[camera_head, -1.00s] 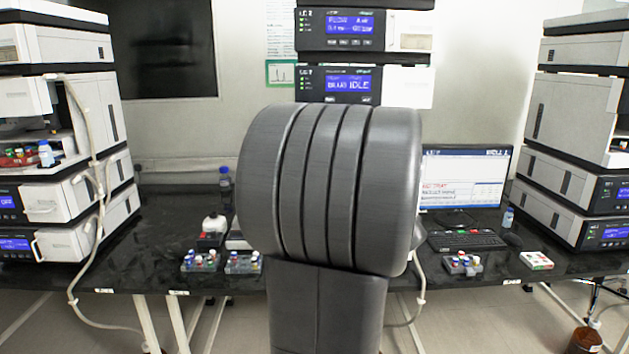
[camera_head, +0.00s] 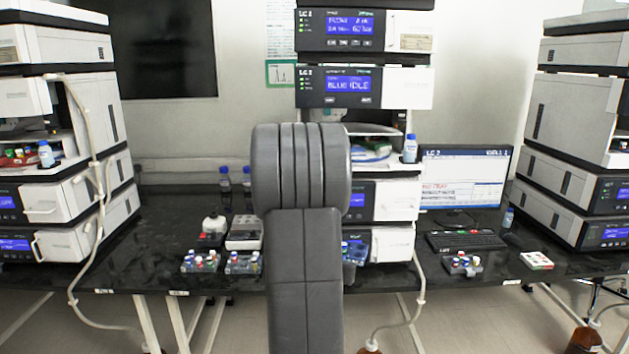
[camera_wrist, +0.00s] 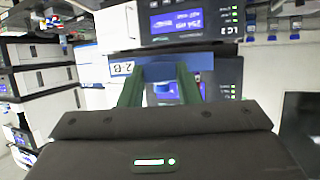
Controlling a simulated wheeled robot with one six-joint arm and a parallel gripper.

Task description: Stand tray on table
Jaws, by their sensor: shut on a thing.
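My gripper (camera_wrist: 160,84) shows in the wrist view with two green fingers. It is shut on a blue piece (camera_wrist: 161,71), which looks like part of a tray; the rest of it is hard to make out. In the head view my arm hides the gripper. A small blue and grey thing (camera_head: 355,250) shows just right of my arm, in front of the middle instrument stack; I cannot tell for sure that it is the held tray. The black table (camera_head: 150,250) runs across the view below the stacks.
Vial racks stand along the table's front: two at left (camera_head: 200,262) (camera_head: 243,264) and one at right (camera_head: 462,266). Instrument stacks stand left, middle and right.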

